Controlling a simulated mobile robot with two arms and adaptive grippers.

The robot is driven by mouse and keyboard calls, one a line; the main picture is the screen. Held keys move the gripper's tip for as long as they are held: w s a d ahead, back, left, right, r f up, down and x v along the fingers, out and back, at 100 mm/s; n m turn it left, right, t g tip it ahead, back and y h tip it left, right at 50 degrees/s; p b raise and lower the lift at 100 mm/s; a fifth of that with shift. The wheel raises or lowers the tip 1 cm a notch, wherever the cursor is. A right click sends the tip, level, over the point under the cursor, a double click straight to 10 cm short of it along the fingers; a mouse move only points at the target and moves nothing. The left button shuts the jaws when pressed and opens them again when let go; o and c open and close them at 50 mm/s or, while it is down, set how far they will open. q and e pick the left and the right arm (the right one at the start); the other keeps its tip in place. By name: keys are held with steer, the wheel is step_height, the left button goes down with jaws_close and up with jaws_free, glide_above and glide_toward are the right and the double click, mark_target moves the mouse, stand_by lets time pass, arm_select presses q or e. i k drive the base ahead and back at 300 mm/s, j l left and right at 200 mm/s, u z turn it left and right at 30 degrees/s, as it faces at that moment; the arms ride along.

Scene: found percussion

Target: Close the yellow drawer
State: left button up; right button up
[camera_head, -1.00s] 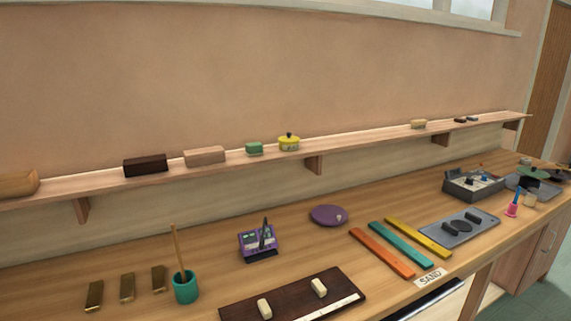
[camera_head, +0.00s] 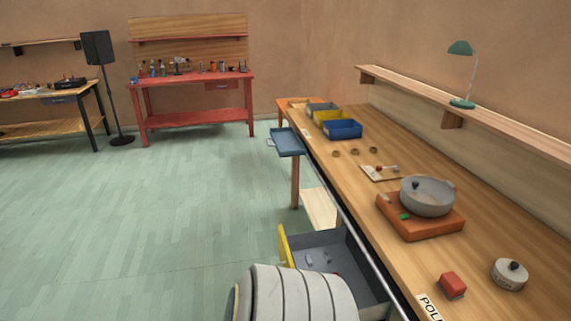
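The yellow drawer stands open under the long wooden workbench, pulled out to the left in the head view. Its yellow front (camera_head: 284,246) faces the open floor. Its grey inside (camera_head: 335,243) shows, with a few small grey items lying in it. A pale ribbed rounded shape, which looks like part of my own arm, covers the near part of the drawer and its front. Neither of my grippers is in view.
The workbench (camera_head: 482,220) runs along the right. Farther along it, a blue drawer or tray (camera_head: 286,141) also juts out. The green floor (camera_head: 130,220) to the left is clear. A red bench (camera_head: 195,78) and a speaker stand (camera_head: 98,47) stand at the back.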

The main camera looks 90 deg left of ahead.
mark_target(293, 249)
steer(key=u, duration=2.65)
